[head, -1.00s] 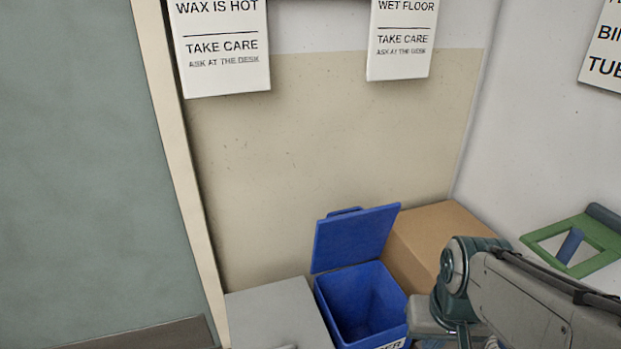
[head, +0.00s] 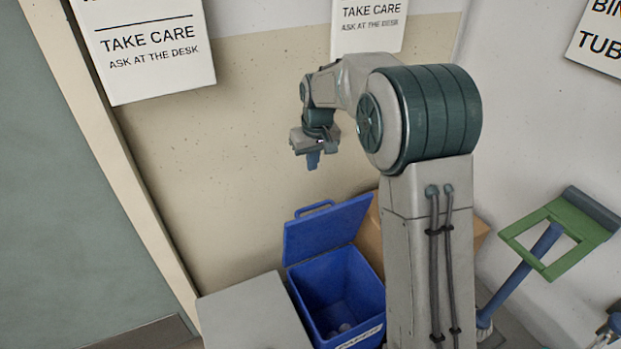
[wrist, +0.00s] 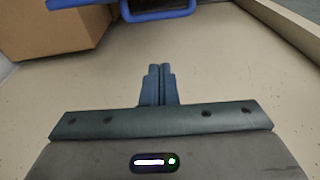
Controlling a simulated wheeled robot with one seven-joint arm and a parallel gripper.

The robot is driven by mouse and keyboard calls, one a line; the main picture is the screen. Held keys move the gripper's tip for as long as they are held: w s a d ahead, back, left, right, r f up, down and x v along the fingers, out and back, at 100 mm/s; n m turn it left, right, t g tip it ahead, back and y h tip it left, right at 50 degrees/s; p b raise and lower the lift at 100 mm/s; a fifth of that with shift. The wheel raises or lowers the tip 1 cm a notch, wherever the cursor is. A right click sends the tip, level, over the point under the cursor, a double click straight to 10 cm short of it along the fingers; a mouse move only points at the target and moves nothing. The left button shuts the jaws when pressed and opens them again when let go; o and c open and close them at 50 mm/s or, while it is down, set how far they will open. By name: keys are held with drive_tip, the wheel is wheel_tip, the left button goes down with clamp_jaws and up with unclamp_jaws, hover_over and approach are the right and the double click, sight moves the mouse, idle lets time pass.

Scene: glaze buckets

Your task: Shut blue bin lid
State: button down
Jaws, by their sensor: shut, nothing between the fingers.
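The blue bin (head: 340,290) stands on the floor near the wall, with its inside visible and some pale crumpled items at the bottom. Its blue lid (head: 325,232) is open, raised at the back, with a loop handle on its top edge. My gripper (head: 313,162) is shut and empty, pointing down, above the raised lid in the head view and apart from it. In the wrist view my gripper (wrist: 160,68) shows closed fingers, and the lid's blue handle (wrist: 158,14) shows at the top edge.
A cardboard box (head: 368,238) stands right of the bin, partly behind my arm. A grey box-like unit (head: 255,315) stands close on the left. A green frame with a blue handle (head: 575,262) is at the right wall. Paper signs (head: 150,55) hang on the back wall.

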wheel_tip(320, 180, down, 12)
drive_tip(key=b, duration=0.1)
idle(0.7)
drive_tip(key=shift+b, duration=0.3)
